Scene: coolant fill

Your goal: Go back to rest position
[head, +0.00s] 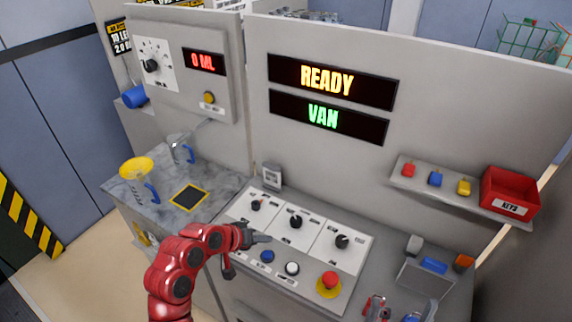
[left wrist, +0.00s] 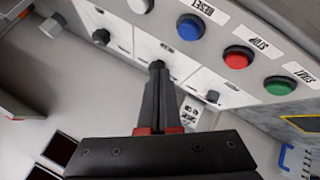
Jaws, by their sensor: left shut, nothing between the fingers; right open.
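My left gripper (head: 262,239) is shut and empty above the sloped control panel (head: 318,242), between the knobs and the row of buttons. In the left wrist view its closed fingertips (left wrist: 157,66) point at the panel, apart from the blue button (left wrist: 190,27). That blue button also shows in the head view (head: 267,256), with a white button (head: 292,268) beside it. A red button (left wrist: 238,57) and a green button (left wrist: 279,86) show in the wrist view; my red arm hides them in the head view. I do not see my right gripper.
A red mushroom button (head: 329,280) stands at the panel's right. A marbled counter (head: 222,188) at left bears a yellow funnel (head: 136,168) and jugs with blue handles. A shelf (head: 440,193) holds coloured blocks and a red keys bin (head: 510,192). Displays read READY, VAN and 0 ML.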

